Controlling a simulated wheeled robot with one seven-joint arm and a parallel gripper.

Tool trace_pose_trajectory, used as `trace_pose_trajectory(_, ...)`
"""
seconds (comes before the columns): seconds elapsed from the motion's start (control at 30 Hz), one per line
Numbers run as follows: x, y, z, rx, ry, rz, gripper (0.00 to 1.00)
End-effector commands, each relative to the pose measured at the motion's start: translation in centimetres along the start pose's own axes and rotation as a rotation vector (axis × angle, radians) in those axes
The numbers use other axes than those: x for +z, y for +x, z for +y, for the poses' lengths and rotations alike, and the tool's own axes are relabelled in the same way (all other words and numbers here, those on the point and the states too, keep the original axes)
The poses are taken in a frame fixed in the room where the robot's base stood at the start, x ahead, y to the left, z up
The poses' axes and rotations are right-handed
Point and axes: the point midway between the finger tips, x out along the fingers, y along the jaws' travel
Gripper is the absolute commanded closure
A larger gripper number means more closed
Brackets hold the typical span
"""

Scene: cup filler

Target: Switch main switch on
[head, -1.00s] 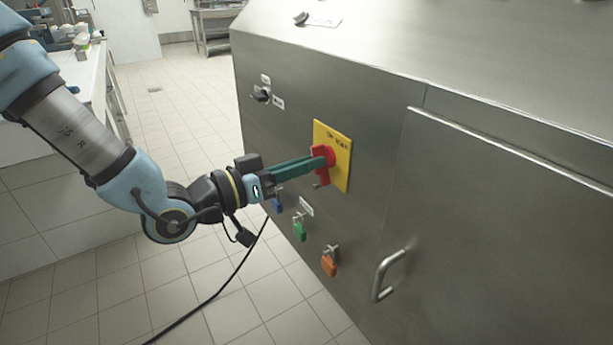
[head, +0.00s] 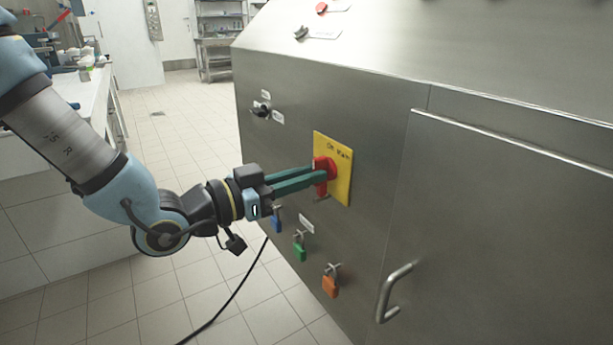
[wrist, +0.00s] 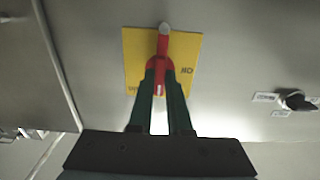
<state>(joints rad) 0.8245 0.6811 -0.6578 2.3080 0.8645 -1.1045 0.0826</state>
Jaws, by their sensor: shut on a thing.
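The main switch is a red rotary handle (head: 330,165) on a yellow plate (head: 344,182) on the front of the steel cabinet. My gripper (head: 318,180) reaches it from the left, with its green fingers shut on the red handle. In the wrist view the red handle (wrist: 163,46) stands out in front of the yellow plate (wrist: 134,62), and my gripper (wrist: 160,82) has one finger on each side of its lower part. The fingers hide part of the handle.
A small black switch (head: 261,109) is at the upper left. A bar handle (head: 392,294) sticks out from the door at the lower right. Free floor lies left of the cabinet.

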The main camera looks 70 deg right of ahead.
Motion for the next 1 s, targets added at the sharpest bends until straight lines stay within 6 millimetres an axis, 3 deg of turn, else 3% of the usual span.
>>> trace_pose_trajectory(0.1, 0.1, 0.0, 0.0, 0.000, 0.001, -0.002, 1.00)
trace_pose_trajectory(0.13, 0.1, 0.0, 0.0, 0.000, 0.001, -0.002, 0.81)
trace_pose_trajectory(0.4, 0.0, 0.0, 0.0, 0.000, 0.000, -0.001, 0.54)
trace_pose_trajectory(0.73, 0.0, -0.7, -0.1, -0.002, 0.000, -0.001, 0.54)
trace_pose_trajectory(1.0, 0.1, -5.5, -0.1, -0.004, 0.000, -0.003, 0.54)
